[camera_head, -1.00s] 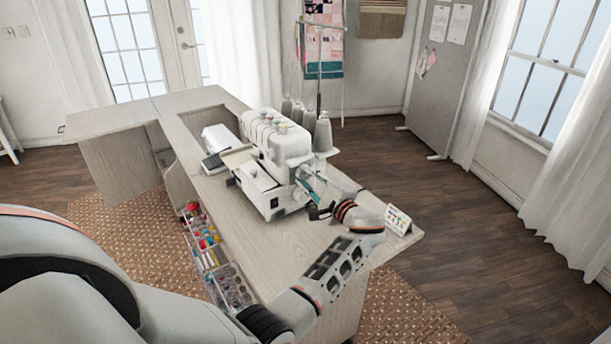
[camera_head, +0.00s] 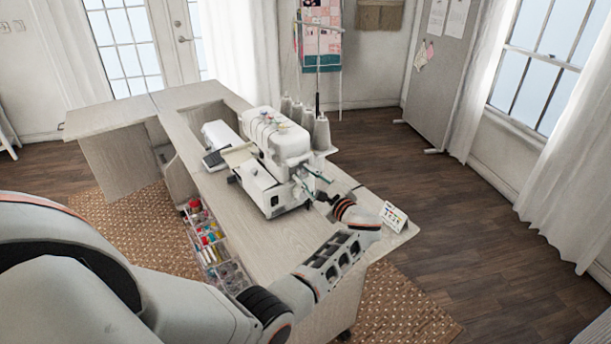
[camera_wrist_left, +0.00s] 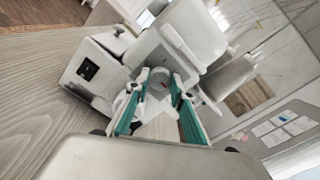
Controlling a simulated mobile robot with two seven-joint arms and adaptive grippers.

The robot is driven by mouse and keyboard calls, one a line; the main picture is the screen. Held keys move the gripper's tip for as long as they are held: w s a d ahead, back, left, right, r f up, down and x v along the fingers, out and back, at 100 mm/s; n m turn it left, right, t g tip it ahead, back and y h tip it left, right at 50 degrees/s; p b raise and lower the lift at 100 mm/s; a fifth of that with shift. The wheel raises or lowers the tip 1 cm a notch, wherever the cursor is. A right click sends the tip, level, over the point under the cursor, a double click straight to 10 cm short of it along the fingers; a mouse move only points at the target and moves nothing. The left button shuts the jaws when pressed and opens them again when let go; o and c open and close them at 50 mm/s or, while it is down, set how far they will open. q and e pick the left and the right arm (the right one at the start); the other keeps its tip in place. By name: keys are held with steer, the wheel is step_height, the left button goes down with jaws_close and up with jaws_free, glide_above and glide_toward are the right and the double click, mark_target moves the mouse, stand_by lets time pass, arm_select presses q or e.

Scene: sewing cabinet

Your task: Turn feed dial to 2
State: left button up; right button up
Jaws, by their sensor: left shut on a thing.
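The white serger sewing machine (camera_head: 290,142) stands on the pale wood cabinet top (camera_head: 235,236). The feed dial (camera_wrist_left: 159,82) is a small pale round part on the machine's end, seen in the left wrist view. My left gripper (camera_head: 309,184) is at that right end of the machine in the head view. In the left wrist view its two teal-lined fingers (camera_wrist_left: 160,84) are closed in on either side of the dial and hold it. The dial's numbers are too small to read, and the fingers hide part of it. My right gripper is not in view.
Thread cones (camera_head: 322,133) stand behind the machine. A small card stand (camera_head: 393,217) is close to my left wrist near the cabinet's right end. A clear organizer of sewing supplies (camera_head: 213,247) hangs along the front side. The cabinet top in front of the machine is clear.

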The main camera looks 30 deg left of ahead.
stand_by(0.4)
arm_select(q)
steer(key=o, duration=1.1)
steer(key=v, duration=0.7)
steer(key=shift+d, duration=0.25)
steer(key=shift+s, duration=0.1)
